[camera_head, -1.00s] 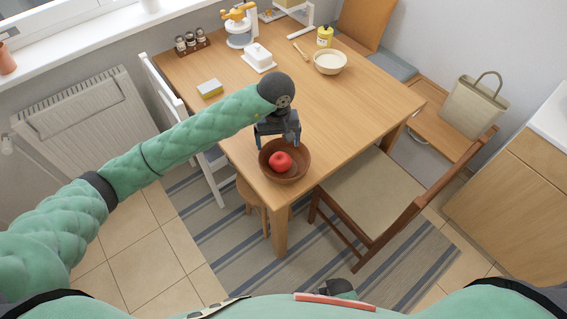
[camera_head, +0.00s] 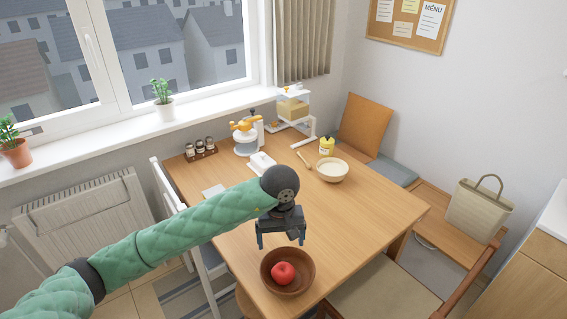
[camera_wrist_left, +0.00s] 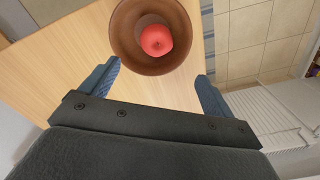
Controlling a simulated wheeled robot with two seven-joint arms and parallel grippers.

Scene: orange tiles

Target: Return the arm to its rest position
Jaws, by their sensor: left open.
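My left arm (camera_head: 170,228) reaches in from the left over the wooden table. My left gripper (camera_head: 281,243) is open and empty, above and just behind a brown wooden bowl (camera_head: 306,276) near the table's front corner. A red apple (camera_head: 283,273) lies in the bowl. In the left wrist view, the open blue fingers (camera_wrist_left: 158,85) are spread apart, with the bowl (camera_wrist_left: 124,50) and the apple (camera_wrist_left: 156,40) beyond them. My right gripper is not in view.
The table (camera_head: 375,228) holds a cream bowl (camera_head: 332,170), a yellow bottle (camera_head: 327,146), a spice rack (camera_head: 201,149), a white butter dish (camera_head: 262,162) and an orange-and-white appliance (camera_head: 246,137) toward the back. A chair (camera_head: 385,285) stands at the front right.

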